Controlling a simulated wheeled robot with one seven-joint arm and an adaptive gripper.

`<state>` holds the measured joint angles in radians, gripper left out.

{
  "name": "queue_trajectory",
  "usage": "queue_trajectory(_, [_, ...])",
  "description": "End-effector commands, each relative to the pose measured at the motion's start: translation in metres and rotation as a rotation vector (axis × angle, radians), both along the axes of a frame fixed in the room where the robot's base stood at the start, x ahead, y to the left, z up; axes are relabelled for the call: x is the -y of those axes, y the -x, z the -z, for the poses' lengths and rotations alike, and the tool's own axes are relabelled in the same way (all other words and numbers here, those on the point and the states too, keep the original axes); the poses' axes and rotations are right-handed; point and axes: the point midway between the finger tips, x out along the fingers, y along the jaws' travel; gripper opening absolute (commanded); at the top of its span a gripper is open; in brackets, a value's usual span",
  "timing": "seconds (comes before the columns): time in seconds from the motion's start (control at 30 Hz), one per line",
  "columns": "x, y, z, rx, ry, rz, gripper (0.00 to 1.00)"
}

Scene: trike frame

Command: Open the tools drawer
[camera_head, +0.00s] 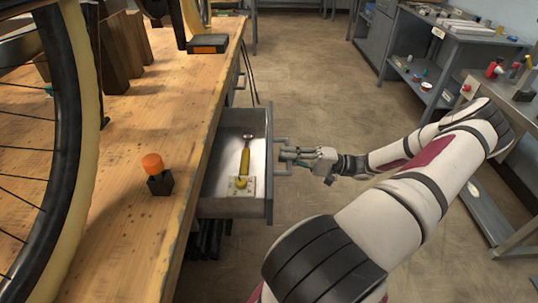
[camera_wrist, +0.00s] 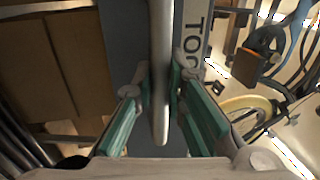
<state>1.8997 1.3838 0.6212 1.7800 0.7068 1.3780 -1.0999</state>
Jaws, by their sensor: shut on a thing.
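The tools drawer (camera_head: 267,200) is grey and stands pulled out from under the wooden workbench in the head view. A yellow-handled tool (camera_head: 244,163) and a small pale plate with a yellow part (camera_head: 242,186) lie inside it. My gripper (camera_head: 285,155) is at the drawer's front, shut on the grey bar handle (camera_head: 283,171). In the wrist view the handle (camera_wrist: 160,70) runs between my green-padded fingers (camera_wrist: 163,95). The drawer front (camera_wrist: 190,50) shows partly cut-off lettering starting "TO". The fingers hide part of the handle.
The wooden workbench (camera_head: 130,130) fills the left, with a bicycle wheel (camera_head: 70,150), a small black block with an orange cap (camera_head: 157,178) and a black-and-orange box (camera_head: 208,43) on it. Grey side benches (camera_head: 450,50) stand at the right. Open floor (camera_head: 310,80) lies between.

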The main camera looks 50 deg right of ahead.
Motion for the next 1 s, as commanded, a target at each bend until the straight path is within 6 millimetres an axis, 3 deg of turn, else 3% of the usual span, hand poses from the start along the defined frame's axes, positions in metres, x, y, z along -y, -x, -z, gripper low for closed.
queue_trajectory(0.23, [0.013, 0.018, 0.002, -0.003, 0.001, -0.001, 0.0])
queue_trajectory(0.67, [0.015, 0.021, 0.002, -0.004, 0.002, -0.001, 0.0])
queue_trajectory(0.7, [0.015, 0.021, 0.002, -0.004, 0.002, -0.001, 0.19])
queue_trajectory(0.77, [0.015, 0.021, 0.002, -0.003, 0.001, -0.001, 0.32])
queue_trajectory(1.0, [0.015, 0.02, 0.001, -0.001, 0.0, -0.001, 0.33])
